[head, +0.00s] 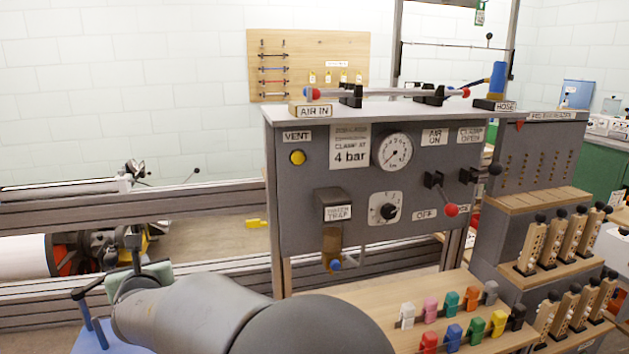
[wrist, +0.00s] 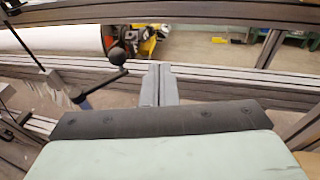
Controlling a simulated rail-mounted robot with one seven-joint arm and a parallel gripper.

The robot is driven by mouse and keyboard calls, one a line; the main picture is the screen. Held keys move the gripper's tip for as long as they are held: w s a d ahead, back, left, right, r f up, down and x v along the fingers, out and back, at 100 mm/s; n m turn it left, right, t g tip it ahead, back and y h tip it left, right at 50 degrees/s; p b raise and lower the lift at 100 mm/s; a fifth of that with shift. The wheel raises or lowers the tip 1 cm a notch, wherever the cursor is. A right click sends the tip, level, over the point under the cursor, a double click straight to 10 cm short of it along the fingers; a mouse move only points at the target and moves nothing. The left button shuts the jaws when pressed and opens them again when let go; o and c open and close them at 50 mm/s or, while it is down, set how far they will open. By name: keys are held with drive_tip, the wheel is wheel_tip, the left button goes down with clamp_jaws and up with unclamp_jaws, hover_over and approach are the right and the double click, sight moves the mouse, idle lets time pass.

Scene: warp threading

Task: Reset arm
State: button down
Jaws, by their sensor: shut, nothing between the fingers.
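My gripper (wrist: 160,72) is shut and empty in the wrist view, its two grey fingers side by side beyond the dark palm and pale green hand body. In the head view my grey arm reaches from the bottom middle to the lower left, and the hand (head: 150,278) is beside the rails, left of the grey control panel (head: 350,240) and apart from it. In the wrist view, a black ball-ended handle (wrist: 117,56) stands just left of the fingers; whether they touch cannot be told.
The panel carries a pressure gauge (head: 392,152), a yellow vent button (head: 298,157) and a red-ended lever (head: 450,209). Coloured clips (head: 452,333) and wooden blocks (head: 531,247) stand at lower right. Long grey rails (head: 200,213) and a white roll (head: 22,256) lie at left.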

drive_tip(key=w+d+r+m+h+p, duration=0.1)
drive_tip(key=w+d+m+h+p, duration=0.15)
drive_tip(key=d+m, duration=0.45)
drive_tip(key=w+d+r+m+h+p, duration=0.1)
drive_tip(key=w+d+r+m+h, duration=0.2)
drive_tip(key=d, duration=0.9)
drive_tip(key=s+d+m+g+h+p, duration=0.35)
drive_tip(key=d+m+h, duration=0.45)
drive_tip(key=d, duration=1)
drive_tip(key=s+d+f+m+g+y+p, duration=0.1)
drive_tip(key=s+d+m+g+p, duration=0.15)
drive_tip(key=s+d+m, duration=0.45)
drive_tip(key=s+d+f+m+g+p, duration=0.1)
drive_tip(key=s+d+f+m+g, duration=0.15)
drive_tip(key=s+d+m, duration=0.35)
drive_tip(key=s+m+g+y+p, duration=0.3)
drive_tip(key=s+m, duration=0.7)
drive_tip(key=s, duration=0.4)
drive_tip(key=shift+s+f+m+g+y, duration=0.3)
drive_tip(key=shift+s+f+g+y, duration=0.1)
drive_tip(key=shift+g+y, duration=0.5)
